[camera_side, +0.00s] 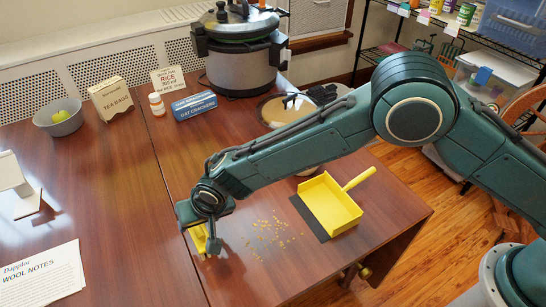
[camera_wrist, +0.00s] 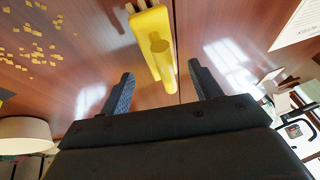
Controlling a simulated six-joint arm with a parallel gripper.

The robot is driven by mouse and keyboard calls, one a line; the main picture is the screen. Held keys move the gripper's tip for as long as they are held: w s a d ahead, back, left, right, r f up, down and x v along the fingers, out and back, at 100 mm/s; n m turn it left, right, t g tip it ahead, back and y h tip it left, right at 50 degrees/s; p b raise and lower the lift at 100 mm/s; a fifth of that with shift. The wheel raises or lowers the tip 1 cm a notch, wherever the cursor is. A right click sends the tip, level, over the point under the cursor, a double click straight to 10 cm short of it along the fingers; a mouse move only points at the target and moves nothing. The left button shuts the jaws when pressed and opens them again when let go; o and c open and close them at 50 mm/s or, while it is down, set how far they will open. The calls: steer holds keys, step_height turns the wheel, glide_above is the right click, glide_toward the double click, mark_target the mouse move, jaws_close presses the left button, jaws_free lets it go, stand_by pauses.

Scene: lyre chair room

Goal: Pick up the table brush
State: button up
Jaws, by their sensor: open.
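The yellow table brush (camera_side: 198,238) is on the brown table in the side view, mostly hidden behind my gripper (camera_side: 207,243). In the wrist view the brush (camera_wrist: 155,45) has its yellow handle pointing toward my gripper (camera_wrist: 163,84), with pale bristles at the top edge. The two dark fingers are apart, one on each side of the handle's near end. Gaps show between the handle and both fingers. I cannot tell the exact height of the fingers above the table.
A yellow dustpan (camera_side: 330,204) lies right of scattered crumbs (camera_side: 268,236). A large cooker (camera_side: 240,55), cracker box (camera_side: 194,106), tea bags box (camera_side: 111,98), white bottle (camera_side: 157,105) and grey bowl (camera_side: 58,117) stand at the back. Wool notes (camera_side: 42,274) lie front left.

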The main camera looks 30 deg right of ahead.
steer(key=shift+x, duration=1.9)
steer(key=c, duration=1.1)
